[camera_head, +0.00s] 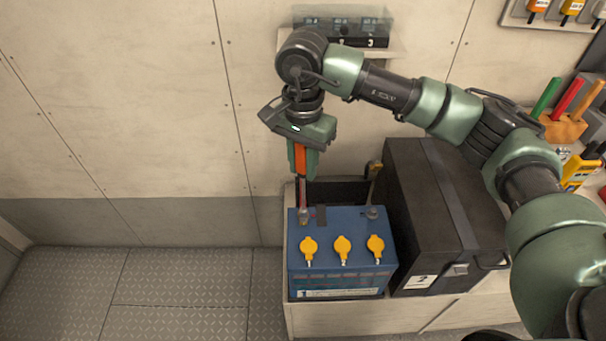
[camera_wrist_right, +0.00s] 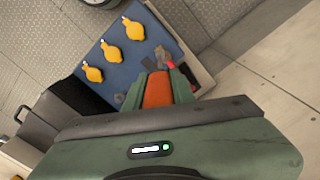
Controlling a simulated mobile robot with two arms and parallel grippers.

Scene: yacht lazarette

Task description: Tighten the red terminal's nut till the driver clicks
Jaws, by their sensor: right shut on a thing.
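The blue battery (camera_head: 335,278) stands in a pale tray, with several yellow caps on its top. My right gripper (camera_head: 303,172) is above its rear left corner, shut on the orange-handled driver (camera_head: 300,157). The driver points straight down, and its tip meets or nearly meets the terminal (camera_head: 304,214) there; I cannot tell whether it seats on the nut, which is hidden. The wrist view shows the orange handle (camera_wrist_right: 157,90) between the fingers and a bit of red (camera_wrist_right: 169,66) beside the terminal. Another terminal (camera_head: 372,212) sits at the rear right. My left gripper is out of view.
A black box (camera_head: 430,215) with a strap stands right of the battery, close beside it. A wall shelf (camera_head: 345,35) with a dark unit is behind my arm. Coloured-handled tools (camera_head: 566,105) stand at the right. The floor (camera_head: 180,290) at left is clear.

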